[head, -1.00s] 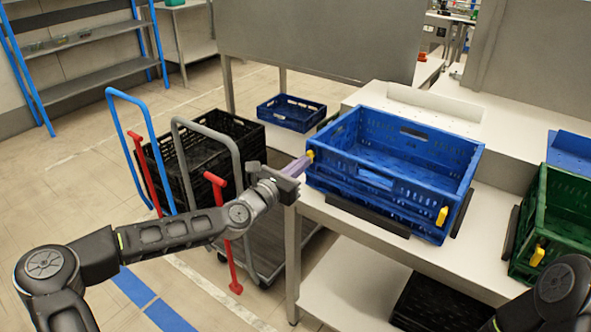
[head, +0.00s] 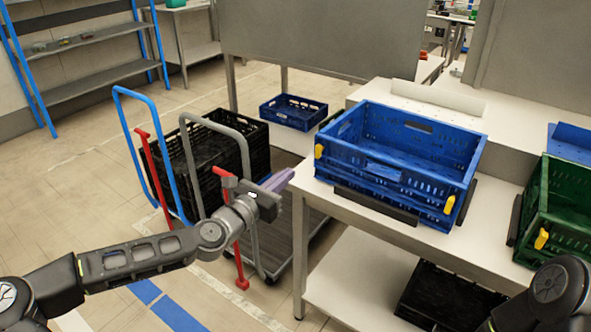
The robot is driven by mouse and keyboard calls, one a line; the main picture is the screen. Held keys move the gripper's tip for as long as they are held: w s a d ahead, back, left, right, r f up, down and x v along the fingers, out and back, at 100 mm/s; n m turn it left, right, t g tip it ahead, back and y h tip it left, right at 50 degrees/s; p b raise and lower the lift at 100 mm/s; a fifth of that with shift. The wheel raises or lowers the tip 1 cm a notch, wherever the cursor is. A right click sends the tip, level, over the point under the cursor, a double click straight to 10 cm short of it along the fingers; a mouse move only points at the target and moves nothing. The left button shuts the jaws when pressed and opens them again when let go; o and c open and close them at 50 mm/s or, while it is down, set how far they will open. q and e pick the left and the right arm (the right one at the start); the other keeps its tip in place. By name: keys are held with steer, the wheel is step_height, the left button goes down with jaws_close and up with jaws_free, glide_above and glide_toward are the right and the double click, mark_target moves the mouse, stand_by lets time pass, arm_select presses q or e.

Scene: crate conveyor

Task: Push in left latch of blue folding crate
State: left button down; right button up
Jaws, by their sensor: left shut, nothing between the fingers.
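The blue folding crate (head: 385,183) stands open, walls up, on the white table. Its left yellow latch (head: 319,152) is in plain view on the near left corner. Its right yellow latch (head: 449,205) is on the near right corner. My left gripper (head: 284,180) is to the left of the crate, just off the table's left edge, apart from the left latch and a little below it. Its purple fingers are shut and empty. Of my right arm only a dark part shows at the bottom right; its gripper is out of the picture.
A green crate (head: 561,248) with a yellow latch stands to the right on the table. Dark rails (head: 376,205) border the blue crate. Trolleys with a black crate (head: 208,165) stand left of the table, behind my left arm. Another black crate (head: 440,297) is on the lower shelf.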

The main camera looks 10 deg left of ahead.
arm_select(q)
steer(key=v, duration=0.2)
steer(key=shift+s+a, duration=0.1)
steer(key=shift+s, duration=0.2)
stand_by(0.6)
